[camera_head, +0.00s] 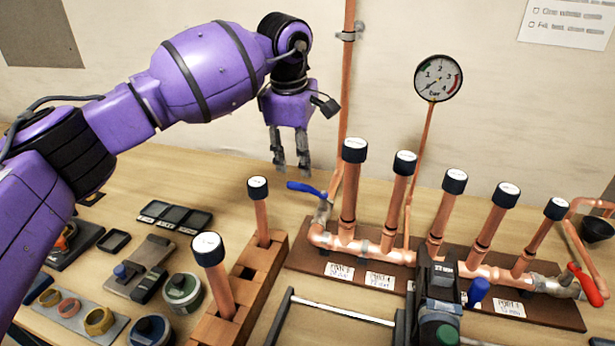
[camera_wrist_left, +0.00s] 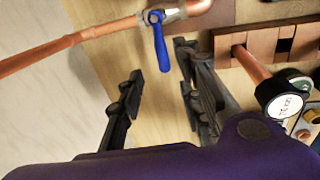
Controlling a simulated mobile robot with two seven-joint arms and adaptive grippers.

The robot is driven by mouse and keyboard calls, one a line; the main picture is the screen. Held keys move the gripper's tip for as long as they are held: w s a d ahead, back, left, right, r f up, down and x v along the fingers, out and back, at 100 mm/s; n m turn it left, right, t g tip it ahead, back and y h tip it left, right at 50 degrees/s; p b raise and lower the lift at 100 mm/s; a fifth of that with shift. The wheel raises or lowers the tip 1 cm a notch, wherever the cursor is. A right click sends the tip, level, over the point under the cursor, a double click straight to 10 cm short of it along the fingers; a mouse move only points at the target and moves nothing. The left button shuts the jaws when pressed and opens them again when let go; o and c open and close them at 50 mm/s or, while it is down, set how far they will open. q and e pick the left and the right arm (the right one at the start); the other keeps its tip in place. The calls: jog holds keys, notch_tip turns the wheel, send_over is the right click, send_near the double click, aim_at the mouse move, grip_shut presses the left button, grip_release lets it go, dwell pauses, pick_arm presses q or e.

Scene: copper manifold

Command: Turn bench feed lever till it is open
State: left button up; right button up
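The bench feed lever is a blue lever (camera_head: 307,188) on the valve (camera_head: 322,212) at the left end of the copper manifold. In the left wrist view the blue lever (camera_wrist_left: 161,46) stands crosswise to the copper pipe. My left gripper (camera_head: 291,168) hangs fingers down just behind and left of the lever in the head view. It also shows in the left wrist view (camera_wrist_left: 157,82), with its fingers apart and nothing between them. The lever lies beyond the fingertips, and I see no contact. My right gripper is not in view.
The manifold board (camera_head: 315,258) carries several capped upright pipes and a red lever (camera_head: 585,284) at its right end. A wooden block (camera_head: 247,293) with two capped pipes stands in front. A dark tool (camera_head: 438,285) marked 22 mm is at front. A gauge (camera_head: 438,78) stands behind.

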aim_at(299, 184)
pick_arm(q)
jog(key=f, duration=0.5)
jog(key=w+f, duration=0.1)
jog(key=f, duration=0.1)
jog(key=shift+f, duration=0.15)
grip_shut()
